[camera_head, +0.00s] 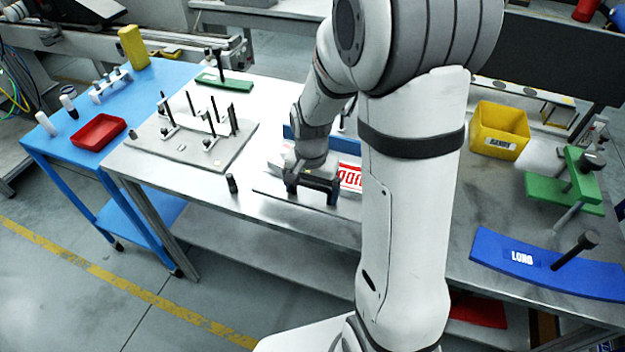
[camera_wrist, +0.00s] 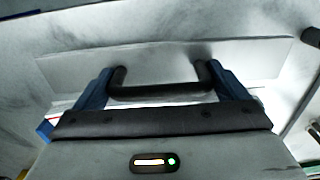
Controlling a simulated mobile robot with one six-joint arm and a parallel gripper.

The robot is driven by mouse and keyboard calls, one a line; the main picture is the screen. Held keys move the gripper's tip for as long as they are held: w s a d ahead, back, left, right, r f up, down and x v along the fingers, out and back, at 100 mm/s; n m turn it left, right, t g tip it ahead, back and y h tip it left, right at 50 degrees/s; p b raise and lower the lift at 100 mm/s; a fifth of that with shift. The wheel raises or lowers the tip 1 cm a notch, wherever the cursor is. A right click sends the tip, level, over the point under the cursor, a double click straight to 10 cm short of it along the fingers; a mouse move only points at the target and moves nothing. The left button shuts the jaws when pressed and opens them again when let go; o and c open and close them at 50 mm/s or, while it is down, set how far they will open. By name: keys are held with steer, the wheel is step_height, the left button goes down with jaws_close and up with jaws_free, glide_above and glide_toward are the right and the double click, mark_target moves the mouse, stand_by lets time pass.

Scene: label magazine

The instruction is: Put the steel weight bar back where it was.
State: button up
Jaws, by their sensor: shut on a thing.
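The steel weight bar (camera_wrist: 258,60) is a flat grey plate with a black handle (camera_wrist: 160,92), seen in the wrist view. My gripper (camera_wrist: 163,82) has its two blue-grey fingers at the two ends of the handle and is shut on it. In the head view my gripper (camera_head: 312,188) is low over the steel table, beside a stack of white labels with red print (camera_head: 350,177) and a blue wall (camera_head: 347,145) behind it. My arm hides much of that magazine. I cannot tell whether the bar touches the surface below.
A small black knob (camera_head: 232,184) stands left of my gripper. Further left is a grey plate with upright pins (camera_head: 190,142). A green clamp (camera_head: 224,82) lies behind. On the right are a yellow bin (camera_head: 499,131), a green fixture (camera_head: 575,185) and a blue curved piece (camera_head: 500,255).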

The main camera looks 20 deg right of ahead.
mark_target(311, 198)
steer(key=shift+f, duration=1.8)
steer(key=shift+f, duration=0.15)
steer(key=o, duration=1.7)
steer(key=shift+s, duration=0.15)
step_height(311, 198, up, 12)
steer(key=shift+r, duration=0.1)
steer(key=s+r+n+t, duration=0.1)
steer(key=s+r+n, duration=0.2)
steer(key=s, duration=0.4)
steer(key=s+r+n+t, duration=0.2)
steer(key=s+r+n, duration=0.2)
steer(key=s, duration=0.3)
steer(key=shift+s+d+r, duration=0.2)
steer(key=shift+r, duration=0.2)
